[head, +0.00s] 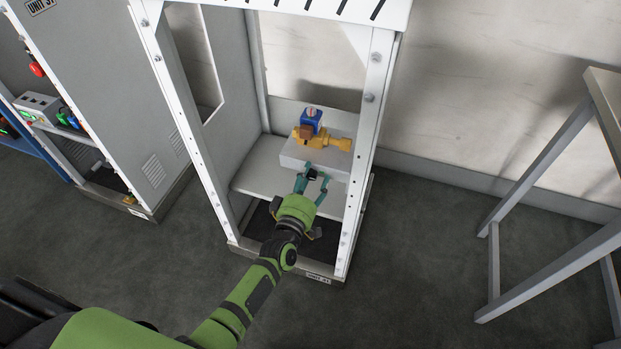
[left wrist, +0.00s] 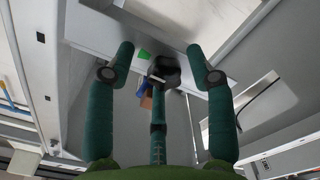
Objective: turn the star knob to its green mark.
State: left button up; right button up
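The star knob (left wrist: 166,70) is dark and shows in the left wrist view beyond my fingertips, partly covered by my middle finger. A green mark (left wrist: 143,54) is on the pale surface just left of it. In the head view the dark knob (head: 312,176) shows small at the front of the grey box. My left gripper (head: 312,177), with teal fingers, is open in front of the box. Its outer fingertips stand wide apart on either side of the knob in the wrist view (left wrist: 160,62); I see no finger closed on it. The knob's pointing direction is unclear. My right gripper is not in view.
The grey box (head: 300,156) stands on a shelf (head: 255,180) inside a white frame (head: 366,130) with posts on both sides. A yellow valve body (head: 325,139) with a blue top (head: 311,117) sits on the box. A table (head: 545,155) stands at right.

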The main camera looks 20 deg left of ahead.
pick_arm(q)
jog(key=shift+a, duration=0.15)
jog(key=shift+s, duration=0.25)
jog(key=s, duration=1.1)
jog(key=shift+s, duration=0.25)
jog(key=shift+a, duration=0.15)
jog(key=s+f+m+g+p, duration=0.1)
jog(key=s+f+m+g, duration=0.2)
jog(key=f, duration=0.4)
jog(key=s+f+m+g+h+p, duration=0.1)
jog(key=s+f+m+g, duration=0.1)
jog(key=s+f, duration=0.35)
jog(key=s+f+m+g+p, duration=0.1)
jog(key=s+f+m+g, duration=0.15)
jog(key=f, duration=0.55)
jog(key=s+a+f+m+g, duration=0.2)
jog(key=s+f+g, duration=0.1)
jog(key=s, duration=0.5)
jog(key=s+a+f+m+g+y+p, duration=0.1)
jog(key=s+a+f+g, duration=0.1)
jog(key=s+f, duration=0.3)
jog(key=s+a+f+m+g+p, duration=0.1)
jog(key=s+f+g, duration=0.3)
jog(key=s, duration=0.8)
jog(key=shift+s+a+f+m+y, duration=0.25)
jog(key=shift+a+f+m, duration=0.2)
jog(key=shift+m, duration=0.4)
